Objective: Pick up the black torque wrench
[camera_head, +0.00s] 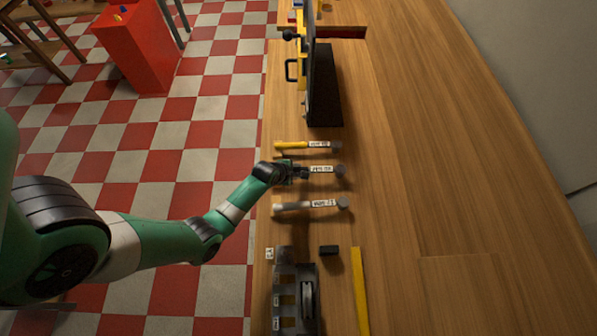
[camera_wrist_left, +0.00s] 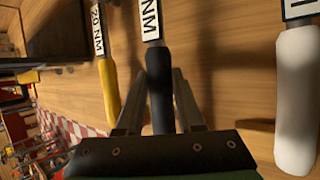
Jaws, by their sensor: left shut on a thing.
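The black torque wrench has a black handle and a white label ending in "NM". It is the middle one of three wrenches in the head view, where its label (camera_head: 321,170) shows just beyond my left gripper (camera_head: 298,172). In the left wrist view its black handle (camera_wrist_left: 160,88) runs between the two fingers of my left gripper (camera_wrist_left: 160,105), which is shut on it. The gripper hides part of the handle in the head view. I cannot tell whether the wrench is clear of the bench. My right gripper is not in view.
A yellow-handled wrench (camera_head: 291,145) and a white-handled wrench (camera_head: 292,207) lie on either side, close by. A dark upright panel (camera_head: 323,88) stands farther back on the wooden bench (camera_head: 430,150). A grey fixture (camera_head: 286,270) and yellow strip (camera_head: 359,290) are nearer. The bench's right part is clear.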

